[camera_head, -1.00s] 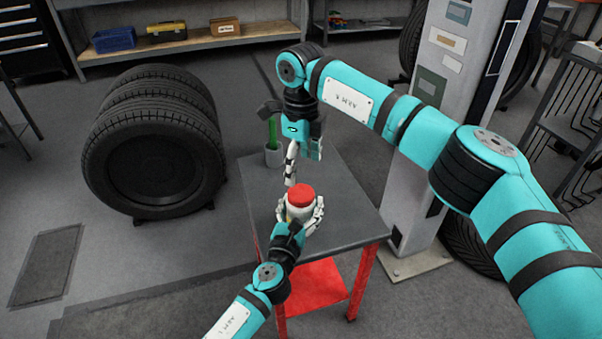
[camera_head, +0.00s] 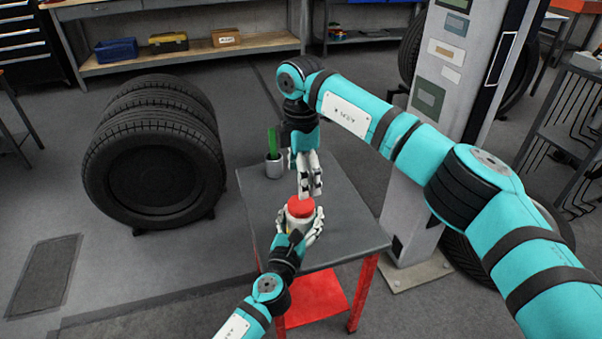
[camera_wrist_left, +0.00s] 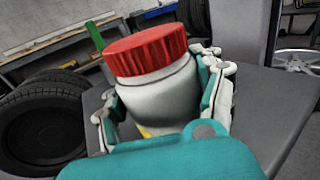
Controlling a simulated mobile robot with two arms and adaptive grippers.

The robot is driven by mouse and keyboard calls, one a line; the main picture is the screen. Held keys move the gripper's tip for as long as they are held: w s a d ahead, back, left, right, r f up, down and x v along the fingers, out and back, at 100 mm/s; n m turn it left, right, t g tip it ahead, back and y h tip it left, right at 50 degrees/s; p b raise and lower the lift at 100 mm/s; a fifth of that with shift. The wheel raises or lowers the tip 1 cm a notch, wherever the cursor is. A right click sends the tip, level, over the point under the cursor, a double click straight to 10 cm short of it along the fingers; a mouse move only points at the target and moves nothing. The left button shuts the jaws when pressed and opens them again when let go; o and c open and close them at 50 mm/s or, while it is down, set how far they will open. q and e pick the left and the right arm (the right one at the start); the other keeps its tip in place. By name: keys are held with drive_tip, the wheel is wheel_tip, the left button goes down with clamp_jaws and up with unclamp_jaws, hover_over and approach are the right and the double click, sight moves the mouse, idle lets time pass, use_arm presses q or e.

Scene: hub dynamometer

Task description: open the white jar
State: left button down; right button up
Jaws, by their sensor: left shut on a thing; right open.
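The white jar (camera_head: 297,223) with its red lid (camera_head: 300,207) stands upright over the small table. In the left wrist view the jar (camera_wrist_left: 160,100) fills the middle, and its ribbed red lid (camera_wrist_left: 146,50) is on it. My left gripper (camera_head: 301,226) is shut around the jar's body, with a finger on either side. My right gripper (camera_head: 310,188) is open and points down just above and behind the lid. It looks empty, and I cannot tell whether its fingertips touch the lid.
The jar is over a grey table top (camera_head: 345,225) with red legs. A grey cup (camera_head: 274,166) holding a green thing (camera_head: 272,142) stands at its back left corner. The table's right side is clear.

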sight(301, 203)
drive_tip(key=m, duration=0.4)
drive_tip(key=shift+f+m, duration=0.2)
drive_tip(key=shift+m, duration=0.3)
wheel_tip(301, 203, down, 8)
drive_tip(key=shift+r, duration=0.15)
